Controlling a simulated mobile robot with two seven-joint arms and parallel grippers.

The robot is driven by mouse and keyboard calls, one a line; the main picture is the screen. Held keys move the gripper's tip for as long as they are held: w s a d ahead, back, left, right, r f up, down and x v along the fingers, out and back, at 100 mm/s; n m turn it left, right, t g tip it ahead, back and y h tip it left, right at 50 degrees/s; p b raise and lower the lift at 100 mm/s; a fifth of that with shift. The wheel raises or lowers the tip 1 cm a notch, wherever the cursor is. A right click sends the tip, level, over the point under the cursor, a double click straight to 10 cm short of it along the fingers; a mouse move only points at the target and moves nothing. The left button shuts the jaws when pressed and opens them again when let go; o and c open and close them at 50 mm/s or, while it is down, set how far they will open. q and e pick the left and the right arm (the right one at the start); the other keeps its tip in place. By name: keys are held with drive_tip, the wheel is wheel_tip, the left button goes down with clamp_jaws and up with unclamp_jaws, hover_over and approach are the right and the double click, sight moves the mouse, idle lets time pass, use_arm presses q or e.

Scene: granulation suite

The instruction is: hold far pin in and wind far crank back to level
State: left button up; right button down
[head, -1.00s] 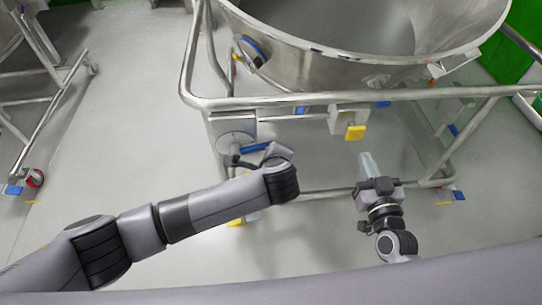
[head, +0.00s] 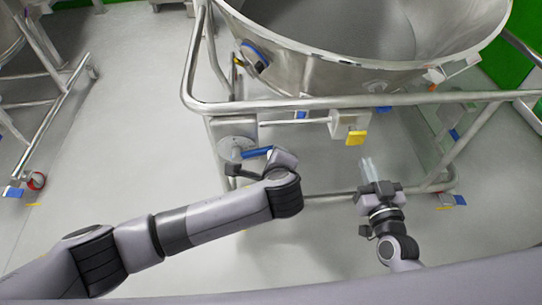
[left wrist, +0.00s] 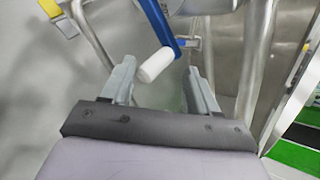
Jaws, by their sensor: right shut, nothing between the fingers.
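A blue crank arm (head: 257,152) comes off a round metal disc (head: 235,147) on the frame of the big steel bowl. In the left wrist view the blue crank arm (left wrist: 157,22) ends in a white handle (left wrist: 156,65). My left gripper (left wrist: 160,84) is open, its fingers to either side of the handle's end, which lies a little beyond them. I cannot tell if they touch. In the head view its fingers are hidden behind my wrist. My right gripper (head: 368,168) is shut and empty, below a bracket (head: 345,122) with a yellow tab (head: 356,138). I cannot make out a pin for certain.
The steel bowl (head: 320,75) stands in a tubular frame whose front rail (head: 300,101) runs above both grippers. A lower rail (head: 325,195) passes near my right gripper. Another wheeled frame (head: 50,140) is at far left. The floor between is clear.

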use_arm(q)
drive_tip(key=s, duration=0.7)
drive_tip(key=shift+s+a+f, duration=0.15)
drive_tip(key=shift+s+f, duration=0.1)
drive_tip(key=shift+s, duration=0.05)
